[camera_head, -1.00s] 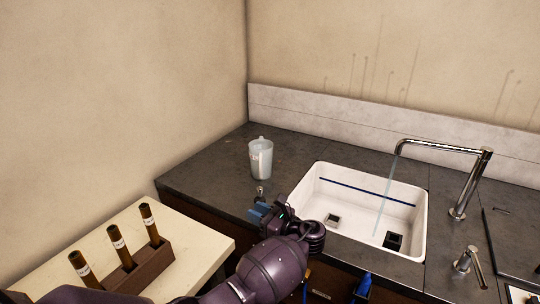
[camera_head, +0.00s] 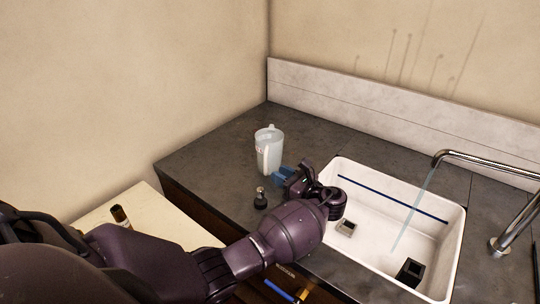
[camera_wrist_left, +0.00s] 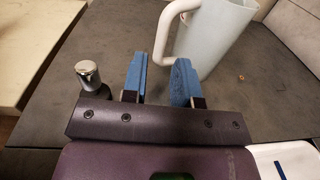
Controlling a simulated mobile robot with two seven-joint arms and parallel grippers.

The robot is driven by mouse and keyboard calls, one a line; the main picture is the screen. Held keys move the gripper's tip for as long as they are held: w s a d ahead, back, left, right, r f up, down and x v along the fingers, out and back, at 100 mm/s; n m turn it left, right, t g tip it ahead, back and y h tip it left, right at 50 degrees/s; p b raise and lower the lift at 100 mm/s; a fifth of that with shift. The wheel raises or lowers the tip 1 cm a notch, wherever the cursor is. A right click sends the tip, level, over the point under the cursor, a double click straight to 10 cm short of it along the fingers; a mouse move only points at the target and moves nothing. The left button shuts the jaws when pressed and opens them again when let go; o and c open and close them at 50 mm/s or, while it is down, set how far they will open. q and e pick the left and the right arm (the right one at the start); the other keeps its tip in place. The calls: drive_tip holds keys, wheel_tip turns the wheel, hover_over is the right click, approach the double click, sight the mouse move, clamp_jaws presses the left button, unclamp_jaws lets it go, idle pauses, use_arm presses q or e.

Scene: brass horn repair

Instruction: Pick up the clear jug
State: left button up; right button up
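The clear jug (camera_head: 269,152) stands upright on the dark counter, left of the sink. It is pale and translucent, with red marking on its side. In the left wrist view the jug (camera_wrist_left: 216,38) is at the top, and its white handle points left. My left gripper (camera_head: 281,175) is just in front of the jug. Its blue fingertips (camera_wrist_left: 162,78) are apart with nothing between them, just short of the handle. I cannot see any contact with the jug. My right gripper does not show.
A small dark bottle with a metal cap (camera_head: 260,198) stands on the counter close to my left gripper. The white sink (camera_head: 343,167) with a running tap (camera_head: 480,165) is to the right. Counter behind the jug is clear up to the backsplash (camera_head: 400,115).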

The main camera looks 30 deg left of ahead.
use_arm(q)
drive_tip(key=a, duration=0.2)
drive_tip(key=w+a, duration=0.1)
drive_tip(key=a, duration=0.5)
drive_tip(key=shift+w+a+r, duration=0.1)
drive_tip(key=shift+w+r, duration=0.05)
drive_tip(key=shift+r, duration=0.05)
drive_tip(key=shift+c, duration=0.2)
clamp_jaws()
